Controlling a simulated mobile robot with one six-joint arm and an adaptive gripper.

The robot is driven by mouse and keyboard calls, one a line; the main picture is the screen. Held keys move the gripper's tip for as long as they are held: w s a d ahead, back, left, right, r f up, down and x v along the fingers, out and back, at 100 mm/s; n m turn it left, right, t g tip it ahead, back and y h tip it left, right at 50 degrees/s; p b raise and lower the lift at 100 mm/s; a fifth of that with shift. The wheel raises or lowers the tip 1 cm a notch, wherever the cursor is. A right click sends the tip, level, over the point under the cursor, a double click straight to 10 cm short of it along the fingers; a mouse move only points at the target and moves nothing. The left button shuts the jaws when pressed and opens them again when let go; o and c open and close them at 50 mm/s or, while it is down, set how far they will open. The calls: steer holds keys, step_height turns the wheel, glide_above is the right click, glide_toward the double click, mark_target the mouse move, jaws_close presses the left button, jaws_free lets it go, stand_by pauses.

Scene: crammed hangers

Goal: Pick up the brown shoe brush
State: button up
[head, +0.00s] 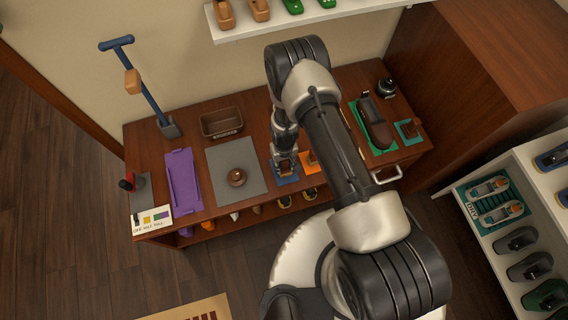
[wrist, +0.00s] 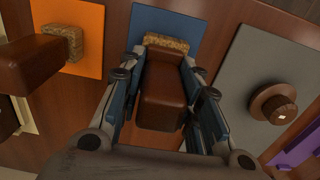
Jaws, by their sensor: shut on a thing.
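The brown shoe brush (wrist: 162,92), a brown block with tan bristles at its far end, is between my gripper's fingers in the wrist view. My gripper (wrist: 161,64) is shut on its sides. The bristle end is over the blue mat (wrist: 150,20); I cannot tell whether it touches the mat. In the head view my gripper (head: 284,160) points down at the bench, and the brush (head: 284,171) shows only in part under it, over the blue mat (head: 287,180).
A similar brush (wrist: 32,64) is on the orange mat (wrist: 85,15) close beside my gripper. A brown shoe (head: 375,128) is on a green mat to the right. A shelf (head: 310,17) hangs above.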

step_height(320, 180, up, 19)
steer(key=p, duration=0.5)
steer(key=o, duration=0.6)
steer(key=c, duration=0.7)
